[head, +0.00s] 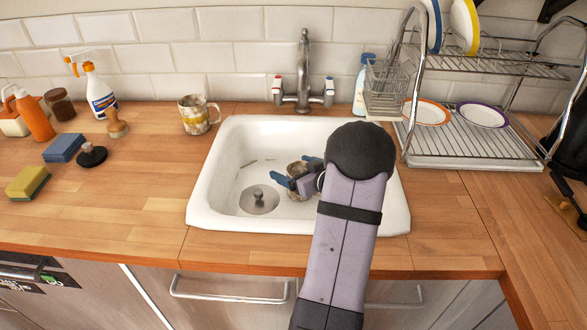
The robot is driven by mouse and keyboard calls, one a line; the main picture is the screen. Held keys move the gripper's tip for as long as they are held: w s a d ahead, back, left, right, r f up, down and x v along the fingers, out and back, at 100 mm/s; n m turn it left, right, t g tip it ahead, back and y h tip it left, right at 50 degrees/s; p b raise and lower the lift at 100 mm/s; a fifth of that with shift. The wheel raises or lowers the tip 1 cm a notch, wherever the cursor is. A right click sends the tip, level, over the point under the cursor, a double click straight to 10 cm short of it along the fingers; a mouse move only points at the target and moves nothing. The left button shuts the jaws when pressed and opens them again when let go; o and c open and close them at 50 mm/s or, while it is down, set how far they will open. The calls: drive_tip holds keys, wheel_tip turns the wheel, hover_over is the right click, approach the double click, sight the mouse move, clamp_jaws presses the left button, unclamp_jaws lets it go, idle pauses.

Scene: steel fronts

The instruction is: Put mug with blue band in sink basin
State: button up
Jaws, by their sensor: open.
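A stained mug (295,168) is in the white sink basin (228,165), right of the drain. My gripper and forearm cover much of it, so I cannot see whether its band is blue or whether it stands upright. My gripper (292,171) is open, low in the basin, with its blue fingers close about this mug; contact cannot be told. Another mug (194,118), stained and with a yellowish band, stands upright on the counter left of the sink.
The tap (303,75) rises behind the basin. A wire dish rack (470,150) with plates and a cutlery basket (388,90) stands at right. The front left counter is clear.

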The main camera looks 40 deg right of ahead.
drive_tip(key=shift+r, duration=0.2)
drive_tip(key=v, duration=1.2)
drive_tip(key=shift+p, duration=0.35)
